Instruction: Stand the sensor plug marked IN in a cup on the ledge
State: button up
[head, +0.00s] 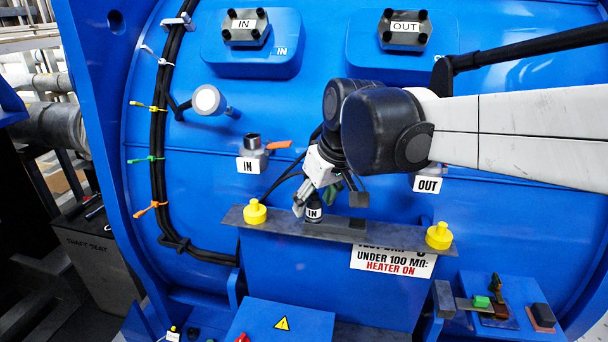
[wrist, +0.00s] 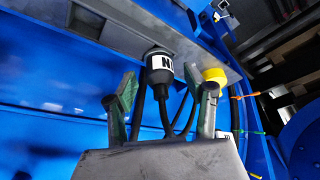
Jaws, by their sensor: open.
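The black plug with a white IN label (head: 313,214) stands about upright at the ledge (head: 275,222), below my gripper (head: 314,201). In the wrist view the plug (wrist: 159,68) lies between and beyond my two spread fingers (wrist: 165,88), with visible gaps on both sides. My gripper is open and holds nothing. The plug's cable runs back between the fingers. The plug's far end meets a dark fitting on the ledge; how deep it sits is hidden. A dark square opening (wrist: 86,18) shows beside it on the ledge in the wrist view.
Yellow knobs stand on the ledge at left (head: 255,212) and right (head: 439,236). An IN-labelled fitting with an orange lever (head: 277,145) is above left. An OUT label (head: 427,185) is right, near my arm. Black cables (head: 160,170) run down the left.

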jog(key=v, duration=1.1)
jog(key=shift+d, duration=0.1)
jog(key=s+d+f+m+t+b, duration=0.1)
jog(key=s+d+f, duration=0.3)
jog(key=f, duration=0.4)
jog(key=s+d+f+m+t+h+b, duration=0.1)
jog(key=s+d+f+m+b, duration=0.2)
jog(key=f, duration=0.5)
jog(key=s+d+f+m+t+h+b, duration=0.1)
jog(key=s+d+f+m+b, duration=0.1)
jog(key=s+d+f+b, duration=0.2)
notch_tip(320, 180, down, 4)
jog(key=s+d, duration=0.2)
jog(key=shift+s+d, duration=0.15)
jog(key=shift+s, duration=0.2)
